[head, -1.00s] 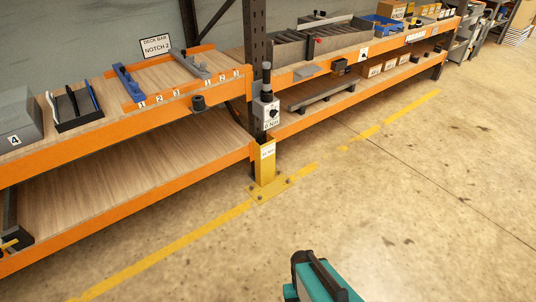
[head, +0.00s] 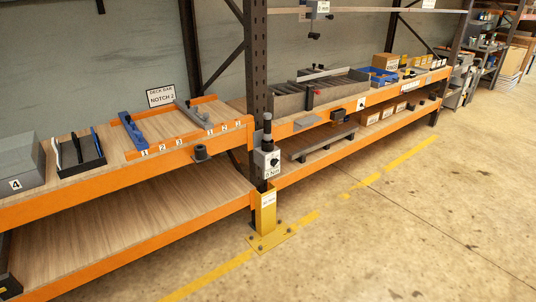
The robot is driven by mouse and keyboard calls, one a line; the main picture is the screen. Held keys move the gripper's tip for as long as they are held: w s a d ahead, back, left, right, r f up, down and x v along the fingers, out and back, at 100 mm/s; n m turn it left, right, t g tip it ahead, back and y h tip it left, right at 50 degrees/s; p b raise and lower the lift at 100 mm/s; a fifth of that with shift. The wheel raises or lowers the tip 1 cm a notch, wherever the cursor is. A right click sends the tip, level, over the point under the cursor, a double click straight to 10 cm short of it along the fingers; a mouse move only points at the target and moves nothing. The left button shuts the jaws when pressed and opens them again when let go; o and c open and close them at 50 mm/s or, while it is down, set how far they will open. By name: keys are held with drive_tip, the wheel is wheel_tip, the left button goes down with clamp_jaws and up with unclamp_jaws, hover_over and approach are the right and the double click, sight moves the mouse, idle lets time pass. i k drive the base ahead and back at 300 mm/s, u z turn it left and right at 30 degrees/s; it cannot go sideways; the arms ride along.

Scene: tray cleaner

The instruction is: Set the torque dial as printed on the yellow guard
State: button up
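The yellow guard (head: 266,220) stands on the floor at the foot of the dark rack post, on a bolted yellow base plate. A small white label (head: 268,198) is on its upper face; its print is too small to read. Above it, a grey box with the torque dial (head: 275,161) is fixed to the post. The dial is a dark knob on a pale face, with a label below that seems to read in Nm. Its setting is too small to tell. A dark-topped tool stands at the box's upper left. My gripper is not in view.
Orange-edged shelves run along both sides of the post. The left shelf holds a blue bar, a grey bar, a sign (head: 161,97) reading "DECK BAR NOTCH 2" and a grey box (head: 16,163) marked 4. A grey tray (head: 318,92) stands right. The floor in front is clear.

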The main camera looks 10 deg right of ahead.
sight(274, 162)
drive_tip(key=k, duration=0.65)
drive_tip(key=u, duration=0.3)
drive_tip(key=i, duration=1.5)
drive_tip(key=z, duration=0.5)
